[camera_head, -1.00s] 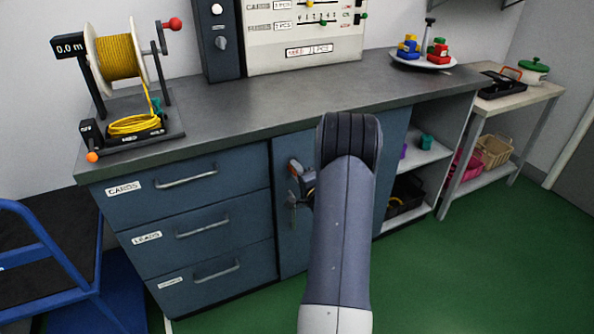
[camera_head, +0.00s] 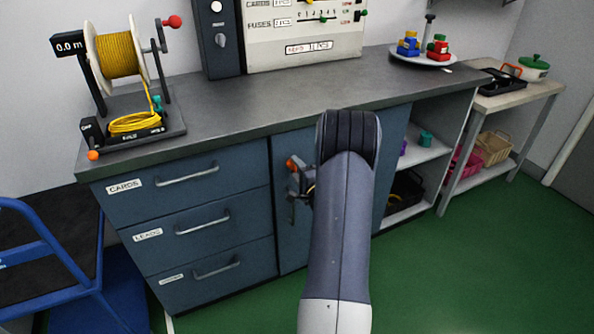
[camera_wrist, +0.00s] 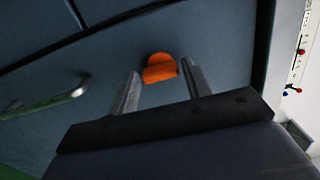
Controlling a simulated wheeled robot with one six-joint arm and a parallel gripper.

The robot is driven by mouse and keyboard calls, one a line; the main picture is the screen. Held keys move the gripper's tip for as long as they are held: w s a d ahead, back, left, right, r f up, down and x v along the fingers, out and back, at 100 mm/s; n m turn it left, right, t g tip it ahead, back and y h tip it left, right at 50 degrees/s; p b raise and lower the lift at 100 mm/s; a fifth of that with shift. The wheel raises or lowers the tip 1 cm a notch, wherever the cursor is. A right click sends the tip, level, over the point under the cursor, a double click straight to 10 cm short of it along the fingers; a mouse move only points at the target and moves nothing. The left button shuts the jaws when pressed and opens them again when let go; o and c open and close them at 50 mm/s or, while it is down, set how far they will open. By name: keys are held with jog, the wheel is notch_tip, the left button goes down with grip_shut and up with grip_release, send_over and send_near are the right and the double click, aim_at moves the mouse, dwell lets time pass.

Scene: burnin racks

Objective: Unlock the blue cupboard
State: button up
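The blue cupboard door (camera_head: 294,250) is closed, between the drawers and the open shelves. A small orange knob or key head (camera_wrist: 160,68) stands out from a blue front in the wrist view; in the head view it shows at the door's upper left (camera_head: 292,163). My gripper (camera_wrist: 161,70) is open, a finger on each side of the orange piece, with a gap visible at both sides. In the head view my arm hides much of the door, and the gripper shows only partly. A dark upright piece, perhaps the handle, shows just below the gripper. The lock itself cannot be made out.
Three labelled drawers (camera_head: 190,225) with bar handles are left of the door. The grey worktop (camera_head: 240,115) overhangs above and carries a yellow cable reel (camera_head: 118,57). Blue steps (camera_head: 50,260) stand at the left. The green floor (camera_head: 470,270) is clear at right.

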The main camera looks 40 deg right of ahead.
jog(key=shift+o, duration=1.2)
jog(key=shift+s, duration=0.1)
jog(key=v, duration=1)
jog(key=shift+s, duration=0.3)
jog(key=x, duration=1.1)
jog(key=shift+a, duration=0.1)
jog(key=shift+s+n, duration=0.1)
jog(key=shift+n, duration=0.2)
